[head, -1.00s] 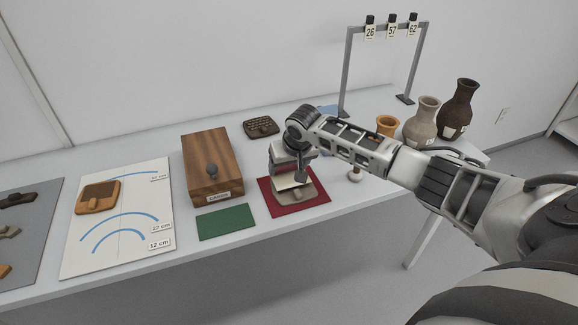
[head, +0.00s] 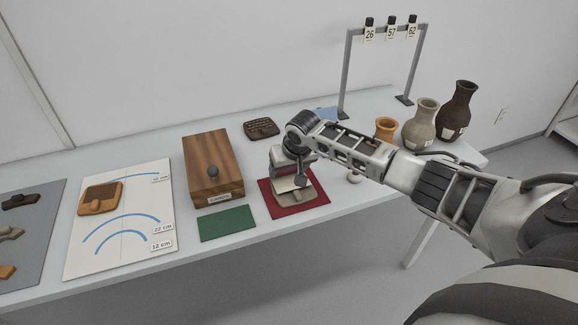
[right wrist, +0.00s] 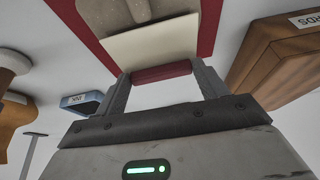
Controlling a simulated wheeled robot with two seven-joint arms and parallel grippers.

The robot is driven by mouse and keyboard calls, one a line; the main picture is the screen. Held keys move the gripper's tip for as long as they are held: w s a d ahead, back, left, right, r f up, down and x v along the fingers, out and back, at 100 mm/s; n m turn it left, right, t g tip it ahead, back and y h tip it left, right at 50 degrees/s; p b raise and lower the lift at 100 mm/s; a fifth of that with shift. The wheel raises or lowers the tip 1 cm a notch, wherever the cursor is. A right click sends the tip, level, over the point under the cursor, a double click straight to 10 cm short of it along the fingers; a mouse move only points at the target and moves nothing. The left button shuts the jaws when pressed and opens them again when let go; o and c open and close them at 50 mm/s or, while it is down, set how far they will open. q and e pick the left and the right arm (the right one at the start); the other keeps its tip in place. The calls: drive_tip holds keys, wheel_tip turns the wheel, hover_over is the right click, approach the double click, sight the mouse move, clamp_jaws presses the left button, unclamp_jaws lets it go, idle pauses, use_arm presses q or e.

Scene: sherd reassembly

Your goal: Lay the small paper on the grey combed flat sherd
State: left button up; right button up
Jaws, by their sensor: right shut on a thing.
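The small paper (right wrist: 150,42) is a cream sheet with a dark red bar (right wrist: 162,73) along its near edge. My right gripper (right wrist: 162,80) is shut on that bar. In the head view the paper (head: 285,185) is partly hidden by the gripper and lies over the grey sherd (head: 302,196). The sherd lies on a dark red mat (head: 278,211), and part of it (right wrist: 118,12) shows beyond the paper in the right wrist view. I cannot tell whether the paper touches the sherd. My left gripper is not in view.
A wooden drawer box (head: 207,165) and a green mat (head: 227,223) lie left of the red mat. A dark sherd (head: 261,128) lies behind. Several vases (head: 421,125) stand at right, near a stand with number tags (head: 391,28). Bare table lies in front.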

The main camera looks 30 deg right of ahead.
drive_tip(key=shift+f, duration=0.3)
idle(0.5)
idle(0.4)
drive_tip(key=shift+f+p, duration=0.1)
drive_tip(key=shift+p, duration=0.35)
drive_tip(key=o, duration=1.1)
drive_tip(key=shift+o, duration=0.3)
